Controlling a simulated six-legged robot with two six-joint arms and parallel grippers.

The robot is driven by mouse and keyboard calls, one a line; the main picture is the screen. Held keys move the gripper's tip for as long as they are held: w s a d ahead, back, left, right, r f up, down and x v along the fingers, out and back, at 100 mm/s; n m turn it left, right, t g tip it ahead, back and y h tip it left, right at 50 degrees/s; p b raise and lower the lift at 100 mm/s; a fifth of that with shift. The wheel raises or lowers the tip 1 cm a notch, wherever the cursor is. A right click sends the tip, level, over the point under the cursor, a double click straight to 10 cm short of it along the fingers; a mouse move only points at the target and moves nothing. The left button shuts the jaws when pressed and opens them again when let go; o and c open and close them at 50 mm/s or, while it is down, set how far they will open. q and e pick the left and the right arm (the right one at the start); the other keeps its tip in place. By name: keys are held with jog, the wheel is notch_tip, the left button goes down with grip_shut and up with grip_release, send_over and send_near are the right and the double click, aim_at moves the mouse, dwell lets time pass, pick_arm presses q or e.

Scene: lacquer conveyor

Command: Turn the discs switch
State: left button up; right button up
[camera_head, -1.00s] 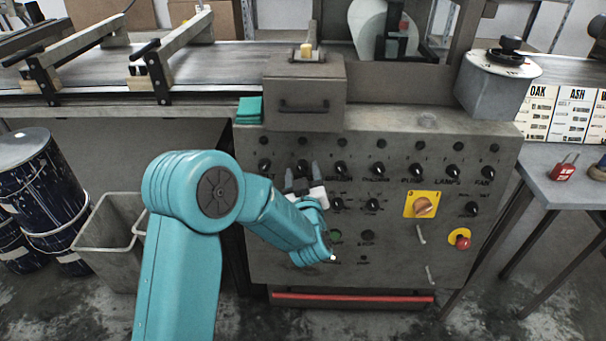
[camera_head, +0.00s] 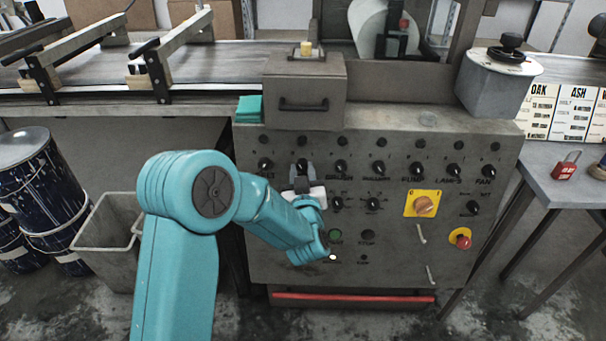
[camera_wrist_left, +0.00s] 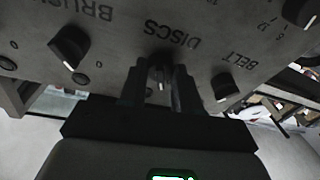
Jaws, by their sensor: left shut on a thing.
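The discs switch is a small black rotary knob (camera_wrist_left: 160,75) under the upside-down label DISCS (camera_wrist_left: 172,33) in the left wrist view. In the head view it sits in the upper knob row (camera_head: 302,165), second from the left. My left gripper (camera_wrist_left: 161,88) is shut on this knob, one finger on each side. In the head view the left gripper (camera_head: 302,175) reaches the panel from the left, and its fingers partly hide the knob. My right gripper is not in view.
The neighbouring knobs BELT (camera_wrist_left: 224,86) and BRUSH (camera_wrist_left: 70,46) stand close on either side. The grey panel (camera_head: 400,260) also carries an orange switch on a yellow plate (camera_head: 424,204) and a red button (camera_head: 462,242). A grey bin (camera_head: 104,225) stands at the lower left.

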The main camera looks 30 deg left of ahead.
pick_arm(q)
jog(key=m+b, duration=0.1)
jog(key=m, duration=0.2)
jog(key=shift+a+f+t+h, duration=0.1)
jog(key=shift+t+h, duration=0.2)
jog(key=shift+h, duration=0.1)
jog(key=m, duration=0.3)
jog(key=shift+s+t+h+b, duration=0.1)
jog(key=shift+t+h+b, duration=0.2)
jog(key=shift+h+b, duration=0.1)
jog(key=m+h, duration=0.1)
jog(key=m, duration=0.5)
jog(key=shift+a+t, duration=0.15)
jog(key=shift+t, duration=0.15)
jog(key=shift+m, duration=0.4)
jog(key=o, duration=1)
jog(key=shift+o, duration=0.2)
